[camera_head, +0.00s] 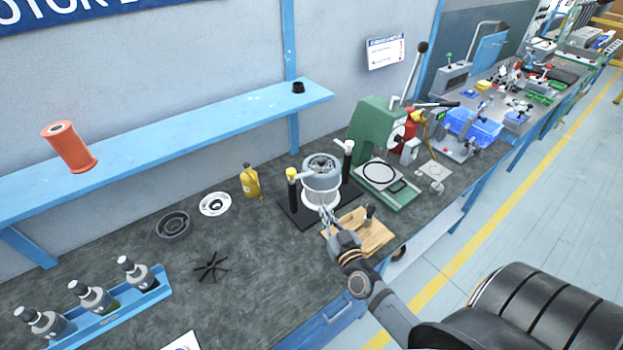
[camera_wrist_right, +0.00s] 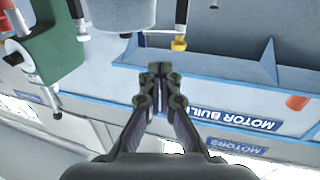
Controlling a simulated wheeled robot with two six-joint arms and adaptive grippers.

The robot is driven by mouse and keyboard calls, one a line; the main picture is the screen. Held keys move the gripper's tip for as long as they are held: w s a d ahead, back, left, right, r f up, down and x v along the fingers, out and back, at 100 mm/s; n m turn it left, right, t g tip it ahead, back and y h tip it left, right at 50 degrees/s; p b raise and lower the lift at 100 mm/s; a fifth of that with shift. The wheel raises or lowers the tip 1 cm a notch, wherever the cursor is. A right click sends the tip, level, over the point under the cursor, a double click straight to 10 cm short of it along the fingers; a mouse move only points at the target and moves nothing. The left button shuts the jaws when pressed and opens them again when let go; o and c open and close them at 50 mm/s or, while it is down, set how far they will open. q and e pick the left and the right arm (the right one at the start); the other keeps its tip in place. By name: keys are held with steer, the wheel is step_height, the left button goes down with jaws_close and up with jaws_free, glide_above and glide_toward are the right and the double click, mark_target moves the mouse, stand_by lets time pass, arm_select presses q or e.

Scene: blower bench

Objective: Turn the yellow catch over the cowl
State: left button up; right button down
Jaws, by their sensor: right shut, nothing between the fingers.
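The pale, ribbed cowl (camera_head: 321,182) stands on a dark base between two posts. The yellow catch (camera_head: 292,173) sits on top of the left post, beside the cowl. It also shows in the wrist view (camera_wrist_right: 178,45), just beyond my fingertips and slightly to their right. The cowl fills the upper middle of that view (camera_wrist_right: 122,14). My right gripper (camera_head: 326,214) is in front of the cowl's lower part, and its fingers are shut and empty (camera_wrist_right: 160,70). It appears apart from the catch. My left gripper is not in view.
A wooden board (camera_head: 372,236) lies just right of my right gripper. A green press (camera_head: 374,130) stands behind it to the right. A yellow bottle (camera_head: 250,181), a white ring (camera_head: 215,204) and a black fan (camera_head: 211,267) are on the left.

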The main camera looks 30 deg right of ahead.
mark_target(305, 176)
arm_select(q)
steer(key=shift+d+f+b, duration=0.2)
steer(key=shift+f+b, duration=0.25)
arm_select(e)
steer(key=w+d, duration=0.1)
steer(key=w, duration=1.2)
steer(key=shift+w+d, duration=0.3)
steer(key=shift+w, duration=0.05)
